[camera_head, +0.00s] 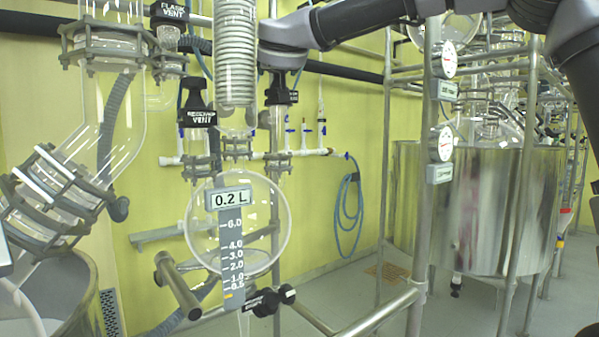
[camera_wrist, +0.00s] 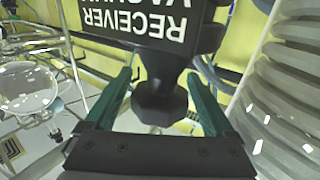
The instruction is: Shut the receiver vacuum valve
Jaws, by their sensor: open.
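The receiver vacuum valve shows in the wrist view as a black label block (camera_wrist: 140,25) with upside-down white lettering and a dark faceted knob (camera_wrist: 160,103) below it. My gripper (camera_wrist: 159,76) is open, with one green finger on each side of the knob and a visible gap on both sides. In the head view, a dark valve body (camera_head: 279,95) shows just under the end of my arm, its label too small to read. My fingers are not clear in that view.
The receiver vent valve (camera_head: 197,117) and flask vent valve (camera_head: 169,12) are to the left. A glass coil (camera_head: 237,50) stands close by, above a round 0.2 L receiver flask (camera_head: 270,205). Metal frame posts (camera_head: 425,180) and a steel vessel (camera_head: 490,210) are to the right.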

